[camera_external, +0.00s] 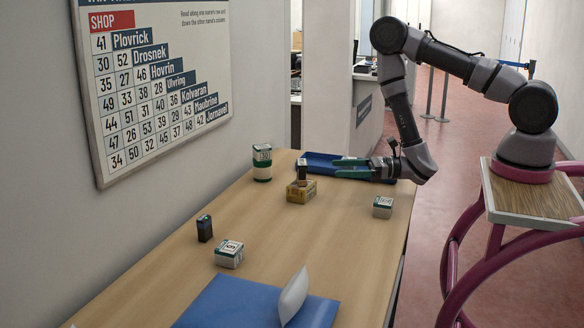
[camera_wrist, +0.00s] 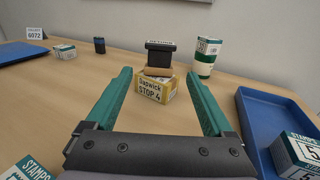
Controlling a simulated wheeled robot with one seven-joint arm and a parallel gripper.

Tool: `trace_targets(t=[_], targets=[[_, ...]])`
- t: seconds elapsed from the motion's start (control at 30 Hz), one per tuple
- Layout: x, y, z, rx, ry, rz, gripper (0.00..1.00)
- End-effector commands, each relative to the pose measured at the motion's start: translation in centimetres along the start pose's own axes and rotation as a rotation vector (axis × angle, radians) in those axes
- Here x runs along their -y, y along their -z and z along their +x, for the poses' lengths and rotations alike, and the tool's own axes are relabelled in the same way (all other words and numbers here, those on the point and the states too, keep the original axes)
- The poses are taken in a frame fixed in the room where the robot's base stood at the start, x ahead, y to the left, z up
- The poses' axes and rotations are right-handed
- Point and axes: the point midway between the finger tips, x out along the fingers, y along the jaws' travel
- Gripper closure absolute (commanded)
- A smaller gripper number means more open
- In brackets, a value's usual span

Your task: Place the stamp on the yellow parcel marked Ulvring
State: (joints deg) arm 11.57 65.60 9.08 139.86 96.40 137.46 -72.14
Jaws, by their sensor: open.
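A yellow parcel (camera_external: 301,193) lies on the counter; in the wrist view (camera_wrist: 156,89) its label reads something like "Dapwick STOP 4", and I do not see Ulvring on it. A dark block with a brown base, stamp-like (camera_wrist: 160,55), stands on top of it; it also shows in the external view (camera_external: 302,171). My gripper (camera_external: 337,168) is open and empty, to the right of the parcel in the external view. In the wrist view its green fingers (camera_wrist: 160,76) point at the parcel, with the dark block between them in the picture, apart from them.
Another dark block (camera_external: 204,228) and a white-green box (camera_external: 229,254) stand nearer the external camera. A tall can (camera_external: 262,163) stands behind the parcel. Boxes marked STAMPS (camera_wrist: 300,155) (camera_external: 383,207) flank my gripper.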

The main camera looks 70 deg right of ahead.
Motion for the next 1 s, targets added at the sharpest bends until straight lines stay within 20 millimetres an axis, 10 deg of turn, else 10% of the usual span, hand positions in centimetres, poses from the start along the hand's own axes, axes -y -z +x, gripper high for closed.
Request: trace_targets(t=[0.17, 0.43, 0.73, 1.0], targets=[[-1.3, -2.9, 0.9, 0.05, -0.084, -0.011, 0.13], [-10.0, -16.8, 0.5, 0.237, -0.602, -0.145, 0.13], [-18.0, -25.2, -8.4, 0.234, -1.172, -0.532, 0.13], [-17.8, -26.8, -16.8, 0.044, -1.457, -1.07, 0.13]])
